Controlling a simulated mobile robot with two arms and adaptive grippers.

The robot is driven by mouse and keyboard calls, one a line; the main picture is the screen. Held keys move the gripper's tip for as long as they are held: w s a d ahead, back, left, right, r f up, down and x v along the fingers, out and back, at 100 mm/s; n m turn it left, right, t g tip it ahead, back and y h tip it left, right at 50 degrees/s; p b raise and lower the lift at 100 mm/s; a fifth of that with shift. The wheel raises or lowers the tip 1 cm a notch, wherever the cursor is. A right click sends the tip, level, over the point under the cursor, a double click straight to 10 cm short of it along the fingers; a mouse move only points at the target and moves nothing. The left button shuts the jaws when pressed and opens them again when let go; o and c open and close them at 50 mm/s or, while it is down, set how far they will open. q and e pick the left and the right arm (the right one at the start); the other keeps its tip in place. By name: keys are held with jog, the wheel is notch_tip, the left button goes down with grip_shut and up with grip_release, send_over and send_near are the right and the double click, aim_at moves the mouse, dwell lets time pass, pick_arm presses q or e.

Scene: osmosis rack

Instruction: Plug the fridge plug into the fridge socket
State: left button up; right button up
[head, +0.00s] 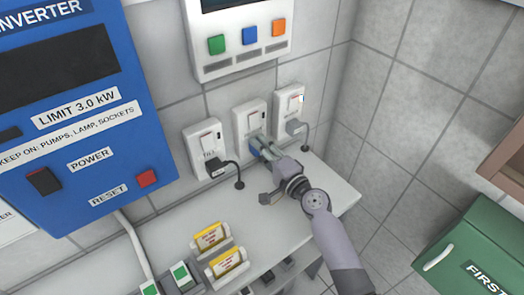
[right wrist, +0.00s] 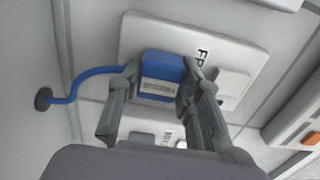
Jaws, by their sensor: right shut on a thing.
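The blue fridge plug (right wrist: 160,78) is between the two fingers of my right gripper (right wrist: 157,90), which is shut on it. The plug lies against or just in front of a white socket plate (right wrist: 150,30) whose partly covered label begins with "F". I cannot tell whether its pins are in. A blue cable (right wrist: 95,78) runs from the plug to a dark grommet (right wrist: 43,99). In the head view the right gripper (head: 262,148) is at the lower part of the middle socket (head: 249,117), and the plug is mostly hidden. My left gripper is not in view.
A blue inverter (head: 125,130) hangs at left. Below is a white counter (head: 175,240) with yellow-topped cartridges (head: 227,263). A green first-aid box (head: 470,240) is at right.

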jog(key=shift+a, duration=0.1)
jog(key=o, duration=1.1)
jog(key=shift+o, duration=0.2)
jog(key=v, duration=1.2)
